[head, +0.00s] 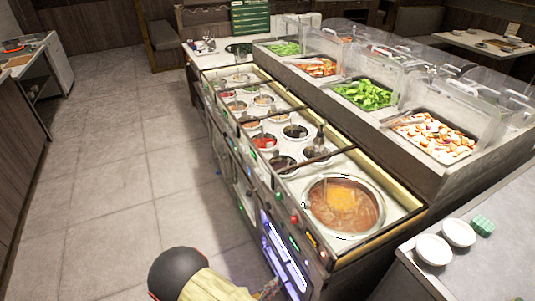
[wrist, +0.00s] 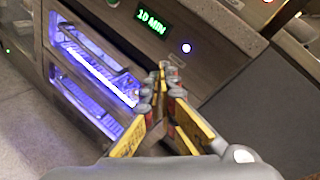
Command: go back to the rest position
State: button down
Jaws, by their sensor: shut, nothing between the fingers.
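My gripper (wrist: 162,85) shows in the wrist view with its yellow-sided fingers brought together at the tips and nothing between them. It points at the front of the counter, near a green "10 MIN" display (wrist: 152,20) and a drawer unit lit blue-violet (wrist: 95,75). In the head view my gripper (head: 268,290) is at the bottom edge, low beside the counter front, mostly hidden behind my dark and pale-yellow arm.
The sauce counter (head: 375,236) holds a large pot of orange-brown soup (head: 343,204) and several small sauce wells. Food trays stand behind clear guards. Two white bowls (head: 433,249) sit on the right counter. Open tiled floor (head: 130,190) lies left.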

jog(key=s+d+r+m+g+y, duration=0.2)
jog(key=s+d+r+m+g, duration=0.3)
jog(key=r+m, duration=0.55)
jog(key=s+d+r+m+g+y, duration=0.2)
jog(key=s+r+m+g+y, duration=0.1)
jog(key=s+r+m+g, duration=0.65)
jog(key=d+r+m+t+y, duration=0.2)
jog(key=d+r+m+t, duration=0.1)
jog(key=r, duration=0.5)
jog(key=d+r+m+t+y, duration=0.1)
jog(key=d+r+m+t, duration=0.2)
jog(key=r+m, duration=0.3)
jog(key=d+r+m+t+y, duration=0.2)
jog(key=d+r+m+t, duration=0.1)
jog(key=r, duration=0.7)
jog(key=shift+d+m+y, duration=0.3)
jog(key=shift+d+m, duration=0.05)
jog(key=shift+m, duration=0.55)
jog(key=shift+s, duration=0.1)
